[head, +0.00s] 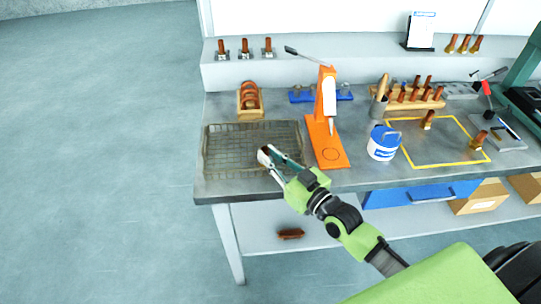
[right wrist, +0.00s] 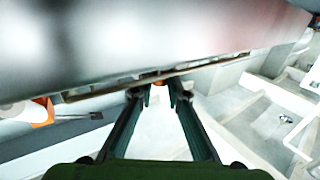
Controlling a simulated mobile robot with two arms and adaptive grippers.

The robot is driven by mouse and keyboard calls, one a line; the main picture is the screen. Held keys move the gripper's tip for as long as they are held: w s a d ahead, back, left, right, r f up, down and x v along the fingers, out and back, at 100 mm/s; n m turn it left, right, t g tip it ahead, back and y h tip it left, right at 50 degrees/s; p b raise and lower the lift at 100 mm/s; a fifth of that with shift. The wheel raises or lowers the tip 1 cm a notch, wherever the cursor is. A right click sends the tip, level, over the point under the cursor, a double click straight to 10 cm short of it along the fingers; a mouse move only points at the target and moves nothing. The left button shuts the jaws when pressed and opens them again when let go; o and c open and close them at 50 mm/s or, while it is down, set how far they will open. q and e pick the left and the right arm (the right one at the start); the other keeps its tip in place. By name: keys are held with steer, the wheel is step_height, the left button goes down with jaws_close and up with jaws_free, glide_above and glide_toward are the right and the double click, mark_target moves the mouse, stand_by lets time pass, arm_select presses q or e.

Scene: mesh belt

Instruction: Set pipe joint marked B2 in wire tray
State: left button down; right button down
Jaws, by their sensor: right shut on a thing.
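The wire tray (head: 225,127), a shallow mesh basket, lies at the left end of the grey workbench. My right gripper (head: 267,155) reaches over the tray's front right part. It is shut on a small brown and pale thing (head: 264,150), apparently a pipe joint, mostly hidden by the fingers; no marking is readable. In the right wrist view a bit of orange (right wrist: 158,83) shows between the fingertips, below a large blurred grey and reddish surface. I cannot tell whether the held thing touches the tray. Two copper joints (head: 428,120) (head: 480,139) stand by the yellow outline. My left gripper is out of view.
An orange stand (head: 327,128) is close to the right of the tray. A white and blue tub (head: 383,143) and a wooden rack (head: 410,103) with copper pieces stand farther right. A wooden holder (head: 249,103) is behind the tray. More copper pieces stand on the back shelf.

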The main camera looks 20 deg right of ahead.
steer(key=c, duration=2)
jaws_free()
steer(key=shift+r, duration=0.1)
steer(key=shift+b+v, duration=0.8)
steer(key=shift+v, duration=5.25)
steer(key=shift+d, duration=0.1)
